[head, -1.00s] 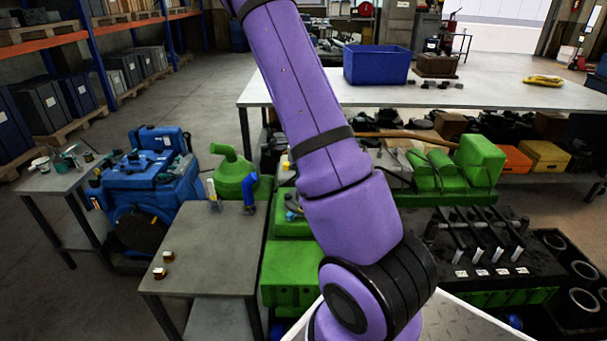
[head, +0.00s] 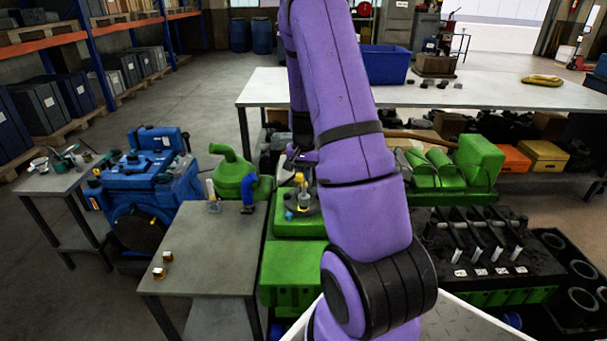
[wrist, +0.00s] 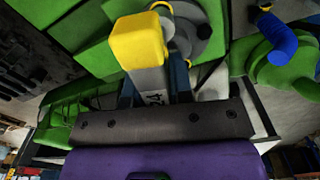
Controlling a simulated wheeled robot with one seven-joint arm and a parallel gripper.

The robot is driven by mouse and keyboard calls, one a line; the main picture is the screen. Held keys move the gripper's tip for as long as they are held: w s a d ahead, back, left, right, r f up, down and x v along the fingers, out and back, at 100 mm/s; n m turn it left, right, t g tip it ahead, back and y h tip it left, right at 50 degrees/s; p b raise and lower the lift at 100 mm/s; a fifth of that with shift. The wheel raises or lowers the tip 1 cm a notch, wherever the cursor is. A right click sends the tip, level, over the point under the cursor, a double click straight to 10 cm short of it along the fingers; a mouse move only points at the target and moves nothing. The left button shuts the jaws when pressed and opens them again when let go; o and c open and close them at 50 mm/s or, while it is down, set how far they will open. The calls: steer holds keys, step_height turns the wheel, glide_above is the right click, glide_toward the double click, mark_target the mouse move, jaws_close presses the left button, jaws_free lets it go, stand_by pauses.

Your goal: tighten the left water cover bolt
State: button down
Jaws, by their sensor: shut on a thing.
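My gripper (wrist: 153,88) is shut on a grey tool with a yellow block end (wrist: 138,42), and its grey body carries dark marking. In the head view the yellow part of the tool (head: 303,190) is over the round grey water cover (head: 298,211) on the green engine block. The cover also shows behind the tool in the wrist view (wrist: 200,42). The left bolt is too small and too covered to make out, and I cannot tell whether the tool touches it. In the head view my arm hides most of the gripper.
The long white bench (head: 470,92) stands behind.

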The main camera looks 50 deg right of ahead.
steer(key=n, duration=0.4)
steer(key=shift+n, duration=0.4)
steer(key=n, duration=0.4)
